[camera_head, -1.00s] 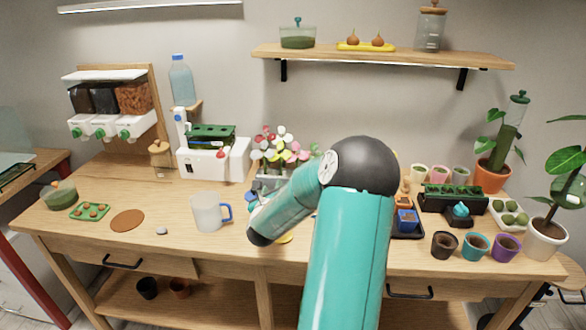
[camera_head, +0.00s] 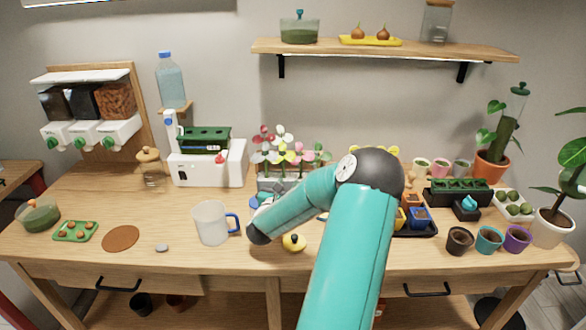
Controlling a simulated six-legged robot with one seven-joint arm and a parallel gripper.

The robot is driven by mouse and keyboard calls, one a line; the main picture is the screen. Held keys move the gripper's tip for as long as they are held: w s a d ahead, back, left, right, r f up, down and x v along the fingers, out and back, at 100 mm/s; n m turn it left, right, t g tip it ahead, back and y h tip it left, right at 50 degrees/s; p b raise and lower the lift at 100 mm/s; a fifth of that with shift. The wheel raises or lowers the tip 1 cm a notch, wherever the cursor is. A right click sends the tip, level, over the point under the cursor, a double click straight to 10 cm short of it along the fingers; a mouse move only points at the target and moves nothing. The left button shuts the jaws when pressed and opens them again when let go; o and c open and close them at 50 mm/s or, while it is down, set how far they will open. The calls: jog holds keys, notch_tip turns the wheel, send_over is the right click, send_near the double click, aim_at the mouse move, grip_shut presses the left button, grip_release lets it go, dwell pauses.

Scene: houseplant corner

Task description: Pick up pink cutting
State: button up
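The cuttings stand upright in a group in a pale grey holder (camera_head: 292,184) at the back middle of the table. The pink cutting (camera_head: 307,156) shows pink heads on the right side of the group, beside yellow, white and red ones. My teal arm reaches up from the bottom of the picture, bends at a dark round joint, and its forearm slopes down to the left in front of the holder. The forearm hides part of the table right of the holder.
A mug (camera_head: 211,223) stands left of my forearm. A small yellow object (camera_head: 293,242) lies just right of the forearm's end. A white machine (camera_head: 208,163) stands back left. Pots (camera_head: 459,240) and a dark tray (camera_head: 416,228) fill the right.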

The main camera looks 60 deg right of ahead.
aim_at(301, 165)
jog(key=shift+s+d, duration=0.25)
jog(key=d, duration=0.8)
jog(key=shift+w+d, duration=0.15)
jog(key=shift+w, duration=0.25)
jog(key=d, duration=0.5)
jog(key=shift+w+r, duration=0.4)
jog(key=shift+c, duration=0.5)
grip_shut()
